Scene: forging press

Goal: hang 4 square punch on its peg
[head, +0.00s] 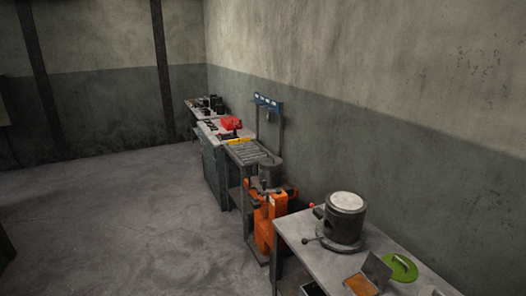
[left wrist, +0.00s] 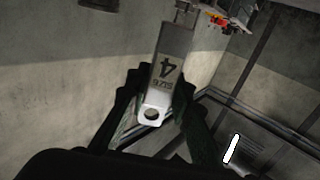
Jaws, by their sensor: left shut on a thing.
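The 4 square punch (left wrist: 173,48) is a flat pale metal bar in the left wrist view, marked with a large 4 and smaller lettering. It has a round hole at its near end, and a narrower part shows at its far end. My left gripper (left wrist: 161,82) is shut on it, with a dark finger on each side. In the head view a small rack with a blue top bar and light tags (head: 266,101) stands at the back by the wall. Its pegs are too small to tell apart. Neither gripper shows in the head view.
An orange machine (head: 268,215) stands between the near table (head: 310,240) and a roller-topped stand (head: 245,152). The near table holds a round grey pot-like unit (head: 343,222) and a green item (head: 400,267). A red item (head: 231,122) lies farther back. Floor at left is clear.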

